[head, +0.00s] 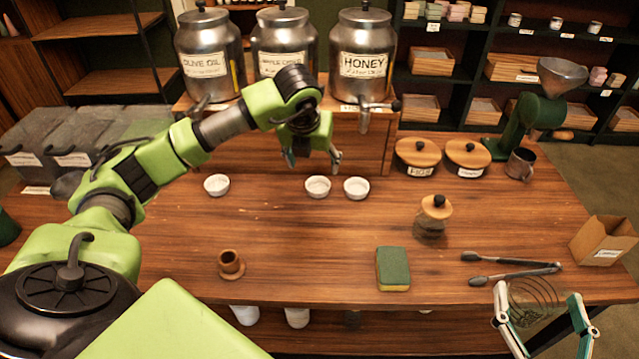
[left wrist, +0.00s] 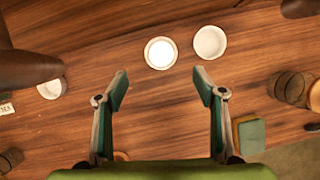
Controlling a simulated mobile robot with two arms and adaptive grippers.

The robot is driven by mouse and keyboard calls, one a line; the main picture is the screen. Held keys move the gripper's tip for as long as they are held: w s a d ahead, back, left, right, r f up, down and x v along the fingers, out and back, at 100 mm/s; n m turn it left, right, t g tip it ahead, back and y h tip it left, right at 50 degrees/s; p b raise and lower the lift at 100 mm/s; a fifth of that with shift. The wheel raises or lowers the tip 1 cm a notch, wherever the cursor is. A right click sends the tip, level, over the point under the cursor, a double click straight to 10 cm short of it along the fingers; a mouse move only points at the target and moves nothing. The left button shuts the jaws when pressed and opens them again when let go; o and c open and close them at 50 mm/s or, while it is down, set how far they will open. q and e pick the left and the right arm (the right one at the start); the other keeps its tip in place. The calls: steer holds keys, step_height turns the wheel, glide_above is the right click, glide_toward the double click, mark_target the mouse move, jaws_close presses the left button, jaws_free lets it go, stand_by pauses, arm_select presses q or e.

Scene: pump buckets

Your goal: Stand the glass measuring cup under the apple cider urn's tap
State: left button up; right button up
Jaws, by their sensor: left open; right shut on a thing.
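The apple cider urn (head: 283,42) is the middle of three metal urns on a wooden stand at the back. My left arm partly covers its label and hides its tap. My left gripper (head: 314,164) is open and empty in front of the stand, above the table; its spread fingers also show in the left wrist view (left wrist: 161,80). My right gripper (head: 538,294) is at the bottom right, by the table's front edge. It is shut on a see-through thing with dark curved lines, seemingly the glass measuring cup (head: 533,300); its outline is hard to make out.
Two white bowls (head: 317,186) (head: 356,187) stand below my left gripper, a third (head: 216,184) further left. A lidded jar (head: 432,224), a sponge (head: 393,268), tongs (head: 512,268) and a small brown cup (head: 230,264) are nearer the front. The middle of the table is clear.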

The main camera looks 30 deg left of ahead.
arm_select(q)
steer(key=p, duration=0.1)
glide_toward(318, 188)
steer(key=shift+w+a+f, duration=0.15)
steer(key=shift+w+f, duration=0.1)
arm_select(e)
steer(key=shift+w+r, duration=0.15)
steer(key=shift+r, duration=0.4)
arm_select(q)
steer(key=shift+w+f, duration=0.1)
steer(key=shift+f, duration=0.4)
arm_select(e)
steer(key=shift+r, duration=0.25)
arm_select(q)
steer(key=p+x, duration=0.1)
steer(key=x, duration=0.2)
steer(key=shift+w+f+p, duration=0.1)
steer(key=shift+f+p, duration=0.2)
steer(key=shift+f, duration=0.1)
arm_select(e)
steer(key=shift+r, duration=0.55)
arm_select(q)
steer(key=shift+w+a+f, duration=0.1)
steer(key=shift+w+f, duration=0.1)
steer(key=shift+f, duration=0.2)
steer(key=c, duration=1.2)
